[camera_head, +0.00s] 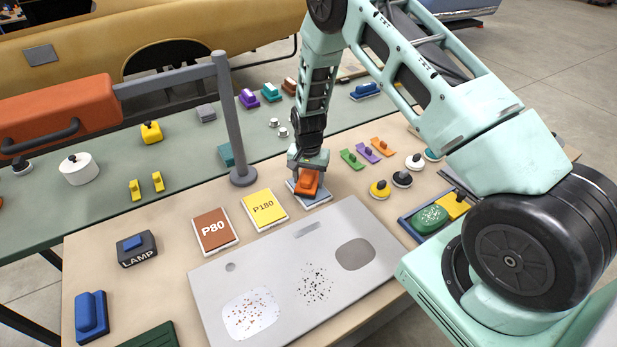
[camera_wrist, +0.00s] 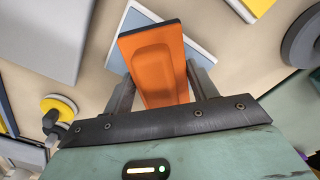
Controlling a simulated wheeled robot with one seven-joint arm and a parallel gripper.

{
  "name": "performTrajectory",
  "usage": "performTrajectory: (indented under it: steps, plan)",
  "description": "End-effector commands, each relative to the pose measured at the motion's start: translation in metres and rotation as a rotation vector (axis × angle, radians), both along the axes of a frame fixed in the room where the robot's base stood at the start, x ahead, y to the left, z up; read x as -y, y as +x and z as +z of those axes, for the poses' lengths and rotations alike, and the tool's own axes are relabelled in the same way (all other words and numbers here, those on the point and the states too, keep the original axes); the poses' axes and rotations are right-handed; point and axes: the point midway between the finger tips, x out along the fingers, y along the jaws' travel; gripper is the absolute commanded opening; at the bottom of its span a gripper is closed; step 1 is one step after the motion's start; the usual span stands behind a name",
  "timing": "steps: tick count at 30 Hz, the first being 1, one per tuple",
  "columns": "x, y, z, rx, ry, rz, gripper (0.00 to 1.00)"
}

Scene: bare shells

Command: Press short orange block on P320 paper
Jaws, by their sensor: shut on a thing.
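My gripper (camera_head: 308,166) is shut on a short orange block (camera_head: 309,182) with a dark base. The wrist view also shows the orange block (camera_wrist: 156,62) between the two fingers (camera_wrist: 163,88). Under the block is a light blue sheet with a pale border (camera_head: 320,199), third in the row after the P80 and P180 papers. The sheet also shows behind the block in the wrist view (camera_wrist: 133,20). Its label is hidden by the block and gripper. I cannot tell whether the block's base touches the sheet.
The P80 paper (camera_head: 215,232) and P180 paper (camera_head: 264,209) lie to the left. A grey panel (camera_head: 250,270) with speckled patches lies in front. A grey post (camera_head: 231,120) stands behind left. Small handled blocks (camera_head: 367,153) and round pads (camera_head: 402,179) lie to the right.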

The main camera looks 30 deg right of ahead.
Motion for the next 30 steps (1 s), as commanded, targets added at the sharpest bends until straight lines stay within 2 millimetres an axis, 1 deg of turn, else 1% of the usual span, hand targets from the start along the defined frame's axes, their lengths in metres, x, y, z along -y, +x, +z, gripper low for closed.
performTrajectory:
  steps: [13, 30]
  plan:
    - [0.0, 0.0001, -0.0002, 0.0, 0.0, 0.0, 0.33]
    - [0.0001, 0.0002, -0.0068, 0.001, -0.001, 0.0, 0.33]
